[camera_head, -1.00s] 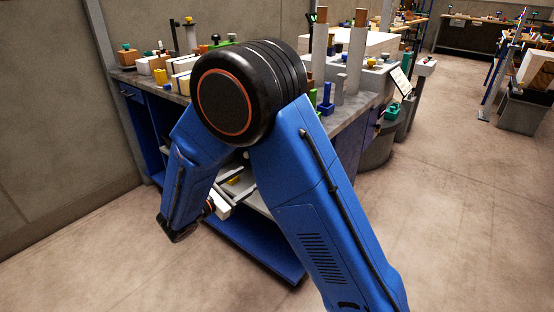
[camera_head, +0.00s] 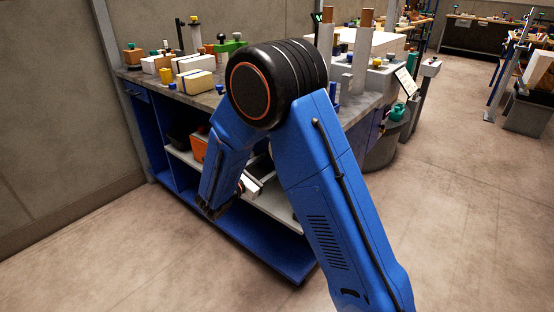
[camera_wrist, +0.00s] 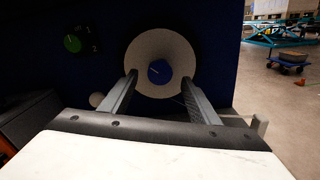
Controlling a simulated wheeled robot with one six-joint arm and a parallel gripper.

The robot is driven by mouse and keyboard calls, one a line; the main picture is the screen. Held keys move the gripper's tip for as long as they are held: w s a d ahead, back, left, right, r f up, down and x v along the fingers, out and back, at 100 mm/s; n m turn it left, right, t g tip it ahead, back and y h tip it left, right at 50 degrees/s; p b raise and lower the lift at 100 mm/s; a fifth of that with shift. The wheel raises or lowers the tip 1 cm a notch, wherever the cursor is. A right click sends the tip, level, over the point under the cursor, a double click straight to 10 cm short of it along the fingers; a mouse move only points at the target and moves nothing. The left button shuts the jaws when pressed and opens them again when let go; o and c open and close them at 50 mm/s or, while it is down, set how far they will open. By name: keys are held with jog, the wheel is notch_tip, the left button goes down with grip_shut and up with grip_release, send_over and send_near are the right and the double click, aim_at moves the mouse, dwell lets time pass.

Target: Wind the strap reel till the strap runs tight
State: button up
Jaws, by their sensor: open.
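A pale round disc (camera_wrist: 158,45) with a blue hub (camera_wrist: 159,71) at its centre faces me in the wrist view, against a dark blue panel; it looks like the strap reel. My gripper (camera_wrist: 160,77) is open, its two grey fingers pointing at the disc, one on each side of the blue hub. Whether the fingertips touch the disc cannot be told. No strap can be made out. In the head view my arm hides the reel, and only a pale part of my gripper (camera_head: 252,187) shows beside the bench's shelf.
A green knob (camera_wrist: 73,43) sits on the panel left of the disc. An orange box (camera_head: 198,148) stands on the bench's middle shelf. The bench top (camera_head: 205,98) carries several blocks and upright posts. Open floor (camera_head: 455,200) lies to the right.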

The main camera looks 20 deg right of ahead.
jog(key=shift+x, duration=2.7)
grip_shut()
